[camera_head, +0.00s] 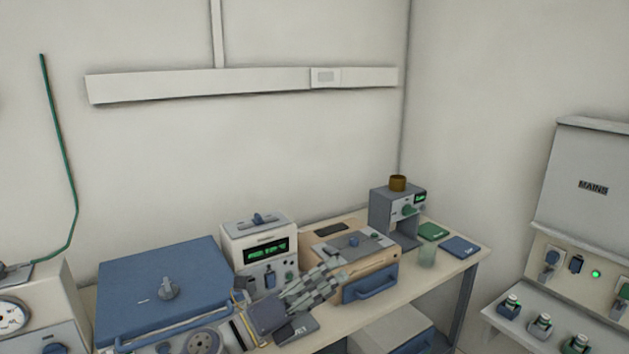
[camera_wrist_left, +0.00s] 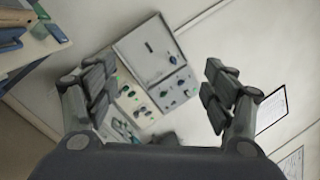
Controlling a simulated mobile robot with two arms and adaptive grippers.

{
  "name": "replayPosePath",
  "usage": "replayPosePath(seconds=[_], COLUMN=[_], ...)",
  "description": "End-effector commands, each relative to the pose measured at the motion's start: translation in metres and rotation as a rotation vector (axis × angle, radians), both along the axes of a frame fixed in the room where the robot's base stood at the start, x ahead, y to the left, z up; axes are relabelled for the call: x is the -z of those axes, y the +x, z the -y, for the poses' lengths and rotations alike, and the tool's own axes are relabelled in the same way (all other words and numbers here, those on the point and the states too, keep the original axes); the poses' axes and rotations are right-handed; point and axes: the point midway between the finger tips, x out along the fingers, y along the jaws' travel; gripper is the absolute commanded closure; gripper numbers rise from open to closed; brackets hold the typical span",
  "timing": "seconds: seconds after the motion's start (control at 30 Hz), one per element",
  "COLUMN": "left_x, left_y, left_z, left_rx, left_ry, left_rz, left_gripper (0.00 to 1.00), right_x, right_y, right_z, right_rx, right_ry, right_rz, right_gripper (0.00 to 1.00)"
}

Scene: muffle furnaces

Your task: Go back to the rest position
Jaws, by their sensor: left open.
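My left gripper (camera_head: 316,290) is in front of the bench, before the tan and blue furnace (camera_head: 349,250). It hides part of the bench and of the furnace's front left. In the left wrist view the gripper's two fingers (camera_wrist_left: 160,88) stand wide apart with nothing between them. Beyond them is the wall panel (camera_wrist_left: 150,50) with its switches, some way off. My right gripper is in neither view.
A blue-lidded unit (camera_head: 164,284) and a white box with a green display (camera_head: 258,229) stand left on the bench. A grey device (camera_head: 380,218) stands at the back right, near green and blue pads (camera_head: 459,247). The MAINS panel (camera_head: 592,210) is on the right wall.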

Motion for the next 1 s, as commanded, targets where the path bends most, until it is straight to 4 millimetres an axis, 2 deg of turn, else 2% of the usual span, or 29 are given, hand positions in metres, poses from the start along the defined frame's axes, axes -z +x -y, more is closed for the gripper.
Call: replayPosePath(seconds=[0.13, 0.23, 0.37, 0.47, 0.57, 0.6, 0.7, 0.83, 1.0], left_x=[0.005, 0.024, 0.071, 0.118, 0.170, 0.191, 0.234, 0.272, 0.297], left_y=[0.003, 0.004, -0.007, -0.029, -0.066, -0.084, -0.136, -0.199, -0.269], left_z=[-0.038, -0.074, -0.124, -0.158, -0.187, -0.197, -0.214, -0.224, -0.228], left_rx=[-0.188, -0.324, -0.514, -0.669, -0.832, -0.902, -1.065, -1.240, -1.421], left_ry=[-0.336, -0.538, -0.776, -0.934, -1.073, -1.121, -1.221, -1.296, -1.340], left_rz=[-0.259, -0.447, -0.711, -0.921, -1.135, -1.219, -1.419, -1.620, -1.812], left_gripper=[0.23, 0.23, 0.23, 0.23, 0.23, 0.23, 0.23, 0.23, 0.23], right_x=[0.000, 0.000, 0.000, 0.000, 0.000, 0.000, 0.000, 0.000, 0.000], right_y=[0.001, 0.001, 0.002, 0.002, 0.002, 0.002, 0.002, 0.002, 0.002], right_z=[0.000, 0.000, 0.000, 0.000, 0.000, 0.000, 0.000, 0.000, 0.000], right_rx=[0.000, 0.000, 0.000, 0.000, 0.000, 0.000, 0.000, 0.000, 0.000], right_ry=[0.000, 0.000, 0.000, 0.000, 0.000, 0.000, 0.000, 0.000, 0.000], right_rz=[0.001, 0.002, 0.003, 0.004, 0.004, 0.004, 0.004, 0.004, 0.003], right_gripper=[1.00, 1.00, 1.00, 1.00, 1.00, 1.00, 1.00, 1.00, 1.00])
